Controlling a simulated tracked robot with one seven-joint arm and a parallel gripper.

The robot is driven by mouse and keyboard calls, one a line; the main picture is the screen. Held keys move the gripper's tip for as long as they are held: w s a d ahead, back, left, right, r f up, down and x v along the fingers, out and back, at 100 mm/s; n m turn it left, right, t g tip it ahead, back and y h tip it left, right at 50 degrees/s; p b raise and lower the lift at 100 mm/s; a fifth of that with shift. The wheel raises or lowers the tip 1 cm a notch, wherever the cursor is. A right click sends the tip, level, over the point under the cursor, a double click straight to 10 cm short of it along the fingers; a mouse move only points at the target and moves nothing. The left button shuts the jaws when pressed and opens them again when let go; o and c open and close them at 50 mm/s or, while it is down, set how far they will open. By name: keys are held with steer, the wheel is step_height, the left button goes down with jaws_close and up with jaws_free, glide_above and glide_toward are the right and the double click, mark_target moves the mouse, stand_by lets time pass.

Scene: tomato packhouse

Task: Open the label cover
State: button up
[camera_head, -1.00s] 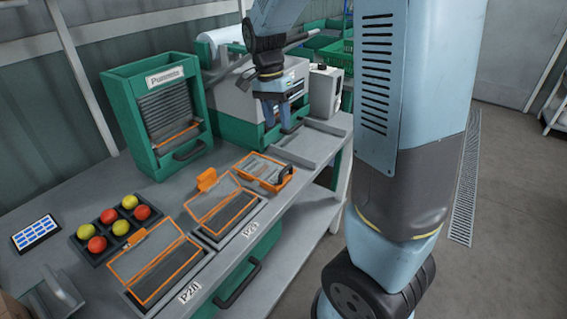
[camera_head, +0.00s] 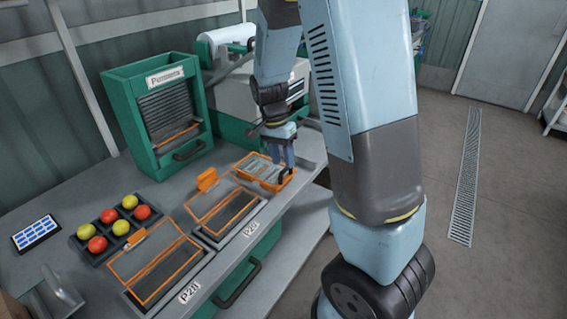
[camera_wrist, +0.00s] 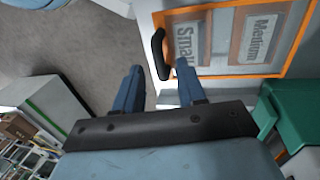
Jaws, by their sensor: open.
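The label cover (camera_wrist: 232,45) is an orange-framed panel over labels reading "Small" and "Medium" in the wrist view. It looks shut and flat. A dark curved handle (camera_wrist: 160,53) stands at its left edge. In the head view the orange-framed label box (camera_head: 252,177) lies near the bench's front edge, its right end partly hidden by my gripper. My gripper (camera_wrist: 160,82) is open and empty. Its two blue fingers are apart, with the handle just beyond the gap between their tips; I cannot tell whether they touch it. In the head view my gripper (camera_head: 284,163) is over the box's right end.
Two orange-framed bins (camera_head: 165,270) (camera_head: 230,215) with raised lids sit left of the label box. A dark tray (camera_head: 92,250) holds several red and yellow tomatoes. A green shuttered cabinet (camera_head: 118,100) and a grey-green machine (camera_head: 225,98) stand behind. Open floor (camera_head: 455,270) lies right.

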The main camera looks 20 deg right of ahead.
steer(key=shift+s+d+f, duration=0.15)
steer(key=shift+s+f, duration=0.05)
steer(key=shift+f, duration=0.8)
steer(key=shift+c, duration=0.4)
jaws_close()
